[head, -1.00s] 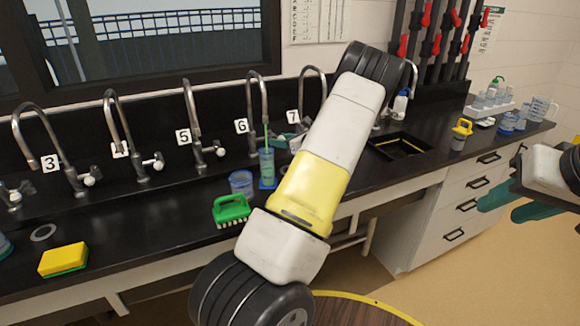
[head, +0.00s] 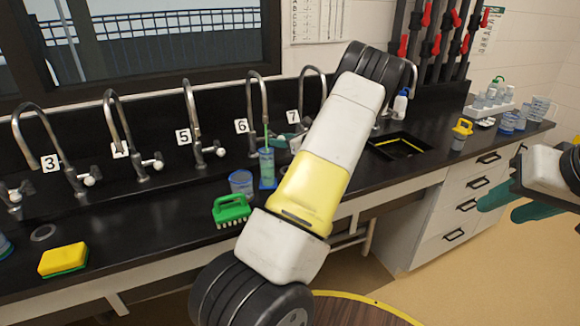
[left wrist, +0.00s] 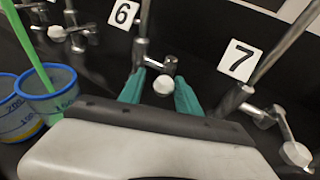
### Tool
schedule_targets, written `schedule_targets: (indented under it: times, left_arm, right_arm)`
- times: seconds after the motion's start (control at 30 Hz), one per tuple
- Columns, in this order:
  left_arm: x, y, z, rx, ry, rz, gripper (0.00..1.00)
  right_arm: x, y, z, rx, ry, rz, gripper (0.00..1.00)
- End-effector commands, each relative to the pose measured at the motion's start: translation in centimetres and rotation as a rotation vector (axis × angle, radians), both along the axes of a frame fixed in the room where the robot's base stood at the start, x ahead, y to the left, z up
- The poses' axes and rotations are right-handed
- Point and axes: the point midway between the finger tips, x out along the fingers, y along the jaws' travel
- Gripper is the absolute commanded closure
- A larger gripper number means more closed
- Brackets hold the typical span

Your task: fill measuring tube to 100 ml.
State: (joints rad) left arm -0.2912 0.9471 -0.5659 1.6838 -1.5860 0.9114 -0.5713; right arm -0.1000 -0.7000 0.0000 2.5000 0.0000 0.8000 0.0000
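The measuring tube (head: 266,168), clear with a blue rim and base, stands upright under the spout of tap 6 (head: 253,110). A thin green strand (left wrist: 36,48), apparently liquid, runs from the spout into it. My left gripper (left wrist: 160,90) is open, one teal finger on each side of tap 6's white knob (left wrist: 163,85), with gaps visible. In the head view my left arm partly hides this gripper (head: 285,140). My right gripper (head: 512,205) is open and empty, right of the counter.
A clear beaker (head: 240,182) stands just left of the tube. A green brush (head: 231,209) and yellow sponge (head: 63,259) lie on the counter. Tap 7 (left wrist: 262,112) is close right of my left gripper. A sink (head: 400,145) and several containers lie farther right.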

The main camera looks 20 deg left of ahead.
Motion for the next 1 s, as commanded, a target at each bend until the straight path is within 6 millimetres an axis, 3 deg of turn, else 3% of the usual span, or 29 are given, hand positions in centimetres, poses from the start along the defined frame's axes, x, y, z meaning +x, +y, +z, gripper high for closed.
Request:
schedule_targets:
  times: [0.17, 0.33, 0.67, 1.0]
  left_arm:
    - [-0.3, 0.1, 0.0, 0.000, 0.001, 0.000, 0.60]
    - [-1.8, 0.9, 0.1, 0.001, 0.001, 0.001, 0.60]
    - [-1.0, 0.5, 0.0, 0.000, 0.000, 0.000, 0.60]
    - [-2.0, -3.0, 1.0, -0.001, 0.000, -0.003, 0.60]
  right_arm:
    - [0.0, 0.0, 0.0, 0.000, 0.000, 0.000, 0.60]
    - [0.0, 0.0, 0.0, 0.000, 0.000, 0.000, 0.60]
    - [0.0, 0.0, 0.0, 0.000, 0.000, 0.000, 0.60]
    - [0.0, 0.0, 0.0, 0.000, 0.000, 0.000, 0.60]
